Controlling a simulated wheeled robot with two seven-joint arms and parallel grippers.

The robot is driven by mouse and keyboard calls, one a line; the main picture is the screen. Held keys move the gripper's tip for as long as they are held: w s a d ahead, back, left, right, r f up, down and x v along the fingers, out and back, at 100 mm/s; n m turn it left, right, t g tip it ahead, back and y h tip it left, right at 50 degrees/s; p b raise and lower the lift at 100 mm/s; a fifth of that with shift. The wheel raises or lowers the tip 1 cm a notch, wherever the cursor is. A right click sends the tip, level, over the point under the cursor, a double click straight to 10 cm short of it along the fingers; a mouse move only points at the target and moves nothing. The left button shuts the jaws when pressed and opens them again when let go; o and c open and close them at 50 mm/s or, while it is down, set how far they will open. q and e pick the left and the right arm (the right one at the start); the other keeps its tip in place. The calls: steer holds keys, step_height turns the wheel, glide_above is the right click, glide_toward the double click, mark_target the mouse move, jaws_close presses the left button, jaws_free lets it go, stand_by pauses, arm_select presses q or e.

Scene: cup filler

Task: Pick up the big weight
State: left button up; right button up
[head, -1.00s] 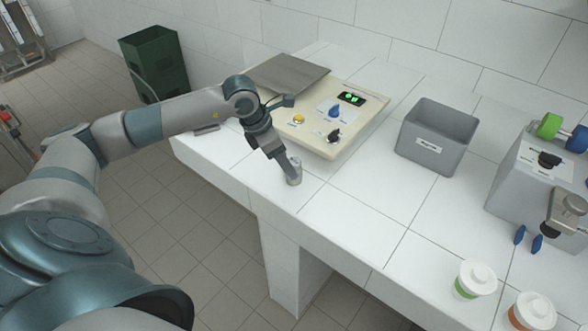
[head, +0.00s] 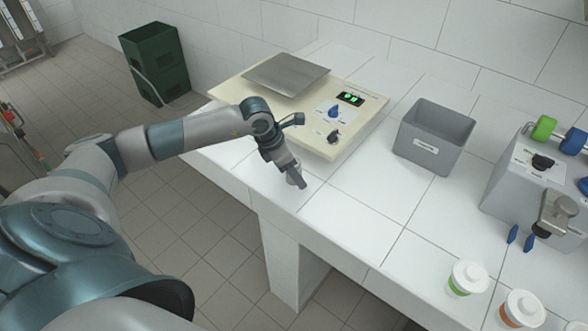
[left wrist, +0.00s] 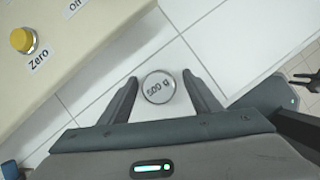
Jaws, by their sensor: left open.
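A round metal weight marked "500 g" (left wrist: 158,89) stands on the white tiled counter. In the head view the weight (head: 293,176) is partly hidden behind my left gripper (head: 300,182), near the counter's front edge. In the left wrist view my left gripper (left wrist: 160,76) is open, with one finger on each side of the weight. A gap shows between the weight and each finger, and the gripper is not closed on it. No other weight is visible.
A cream scale (head: 367,115) with a metal plate (head: 286,75) stands behind the weight; its yellow Zero button (left wrist: 23,40) is close by. The counter between is clear.

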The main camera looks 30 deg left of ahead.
arm_select(q)
steer(key=shift+c, duration=0.3)
jaws_close()
steer(key=shift+w+r, duration=0.1)
steer(key=shift+r, duration=0.1)
arm_select(e)
steer(key=shift+f, duration=0.1)
